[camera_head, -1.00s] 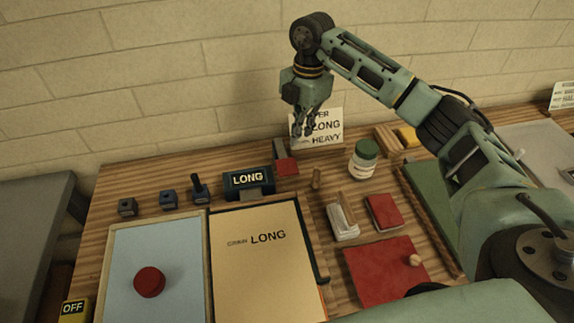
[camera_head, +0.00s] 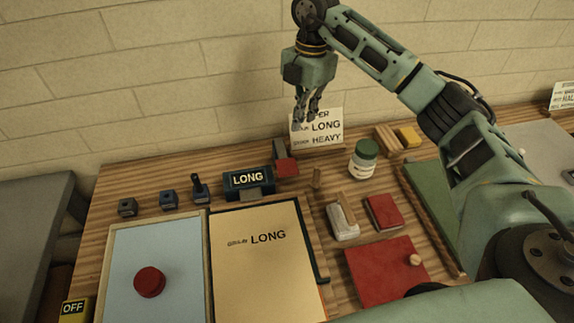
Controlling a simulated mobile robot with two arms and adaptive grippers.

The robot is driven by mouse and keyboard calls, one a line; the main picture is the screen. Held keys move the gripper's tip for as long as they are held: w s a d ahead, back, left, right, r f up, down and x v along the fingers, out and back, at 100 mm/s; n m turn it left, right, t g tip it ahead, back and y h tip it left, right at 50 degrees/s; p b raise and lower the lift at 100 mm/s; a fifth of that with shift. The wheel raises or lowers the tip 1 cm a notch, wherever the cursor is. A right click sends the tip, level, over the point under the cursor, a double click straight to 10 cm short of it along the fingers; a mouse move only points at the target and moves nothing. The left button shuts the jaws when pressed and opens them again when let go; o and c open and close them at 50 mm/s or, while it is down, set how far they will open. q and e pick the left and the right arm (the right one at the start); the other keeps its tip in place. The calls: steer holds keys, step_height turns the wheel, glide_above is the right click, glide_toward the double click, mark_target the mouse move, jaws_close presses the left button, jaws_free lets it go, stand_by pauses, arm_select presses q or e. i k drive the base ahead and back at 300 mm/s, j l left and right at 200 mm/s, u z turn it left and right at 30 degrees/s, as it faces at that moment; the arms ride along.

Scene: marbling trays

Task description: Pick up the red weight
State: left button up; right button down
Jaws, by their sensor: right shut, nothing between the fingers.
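The red weight could be the round red disc (camera_head: 150,282), which lies on the pale blue sheet of the left tray (camera_head: 119,262). A small red block (camera_head: 287,168) also sits beside the dark LONG sign. My right gripper (camera_head: 306,120) is shut and empty, pointing down in front of the white card at the back of the table. It is above and behind the red block, and far up and right of the red disc. My left gripper is not in view.
The tan sheet marked LONG (camera_head: 262,270) lies right of the left tray. The dark LONG sign (camera_head: 248,179), a green-lidded jar (camera_head: 364,157), a white-based brush (camera_head: 343,222) and a red book-like block (camera_head: 383,212) stand around. A red mat (camera_head: 375,275) lies in front.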

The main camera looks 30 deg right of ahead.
mark_target(149, 282)
steer(key=k, duration=2)
